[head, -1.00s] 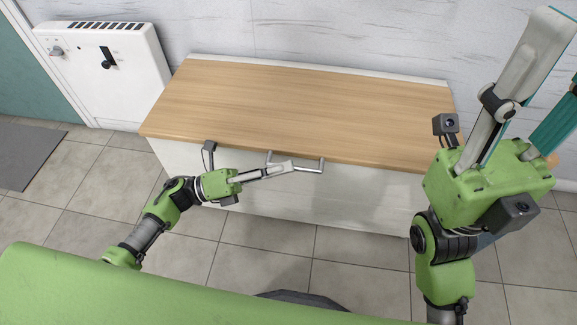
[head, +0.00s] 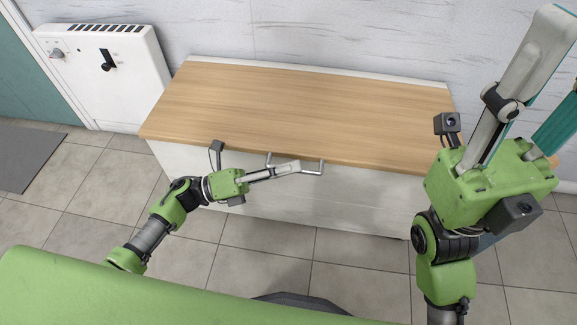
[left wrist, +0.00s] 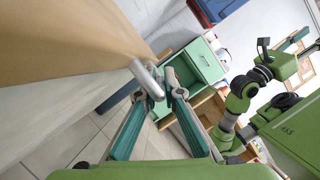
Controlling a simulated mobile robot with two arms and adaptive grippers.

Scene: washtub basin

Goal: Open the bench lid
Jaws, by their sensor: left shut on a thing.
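The bench is a white box with a flat wood-coloured lid (head: 310,105), which lies closed on it in the head view. A silver bar handle (head: 312,170) sticks out at the lid's front edge. My left gripper (head: 296,166) is shut on the handle, near its middle. In the left wrist view, the handle (left wrist: 147,78) passes between the fingertips of my left gripper (left wrist: 163,94), and the lid's edge is at upper left. My right gripper (head: 552,75) is raised at the right, empty, with its fingers apart and pointing up; its tips are partly cut off.
A white wall unit (head: 105,75) with a knob and lever stands left of the bench. A grey mat (head: 25,155) lies at far left. The tiled floor (head: 255,260) before the bench is clear.

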